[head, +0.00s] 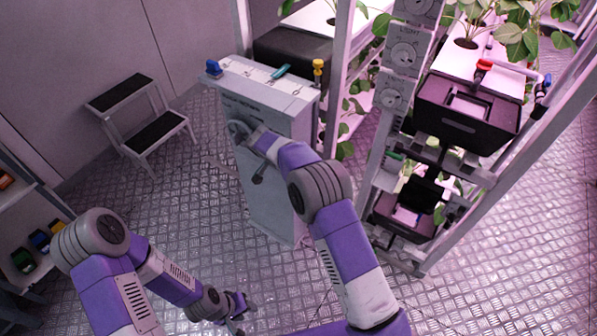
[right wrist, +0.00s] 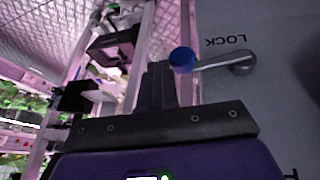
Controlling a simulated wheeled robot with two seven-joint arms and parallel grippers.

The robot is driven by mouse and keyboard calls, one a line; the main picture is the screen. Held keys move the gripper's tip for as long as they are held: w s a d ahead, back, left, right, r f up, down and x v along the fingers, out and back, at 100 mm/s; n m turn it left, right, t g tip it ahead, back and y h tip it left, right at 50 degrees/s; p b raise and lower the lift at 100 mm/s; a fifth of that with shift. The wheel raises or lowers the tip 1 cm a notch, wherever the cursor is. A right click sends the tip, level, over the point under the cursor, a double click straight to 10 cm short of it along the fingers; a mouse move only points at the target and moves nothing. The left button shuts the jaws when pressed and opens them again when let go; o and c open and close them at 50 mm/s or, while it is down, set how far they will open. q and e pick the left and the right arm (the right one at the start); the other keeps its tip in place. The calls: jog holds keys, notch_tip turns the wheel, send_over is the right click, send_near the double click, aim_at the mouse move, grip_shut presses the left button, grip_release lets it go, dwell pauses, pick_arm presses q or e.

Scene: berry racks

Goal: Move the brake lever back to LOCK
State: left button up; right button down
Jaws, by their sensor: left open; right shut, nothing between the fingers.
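The brake lever (right wrist: 212,65) shows in the right wrist view as a short grey arm with a blue ball end. It runs left from a round pivot on a grey panel. The word LOCK, upside down, is printed just above the arm. My right gripper (right wrist: 158,72) is shut and empty, its fingertips just left of the blue ball; whether they touch it I cannot tell. In the head view my right arm reaches to the grey cabinet (head: 277,205), and the lever cannot be made out there. My left gripper (head: 238,307) is open and empty, low over the floor.
A blue knob (head: 213,68), a teal handle (head: 281,71) and a yellow fitting (head: 318,70) are on the cabinet top. A plant rack with a black crate (head: 468,112) stands to the right. A step stool (head: 146,130) stands left; the floor between is clear.

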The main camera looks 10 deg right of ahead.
dwell(0.5)
jog(key=s+d+r+p, duration=0.2)
jog(key=s+r+p, duration=0.1)
jog(key=s+r, duration=0.5)
jog(key=shift+r+p, duration=0.4)
jog(key=shift+r, duration=0.35)
jog(key=s+a+f+n+g+y+p, duration=0.25)
jog(key=s+f+n+y, duration=0.4)
jog(key=s+f, duration=1.2)
jog(key=s+a+f+t+y, duration=0.1)
jog(key=s+a+f+y, duration=0.1)
jog(key=s, duration=0.6)
jog(key=shift+a+n, duration=0.25)
jog(key=shift+n, duration=0.2)
jog(key=shift+y, duration=0.25)
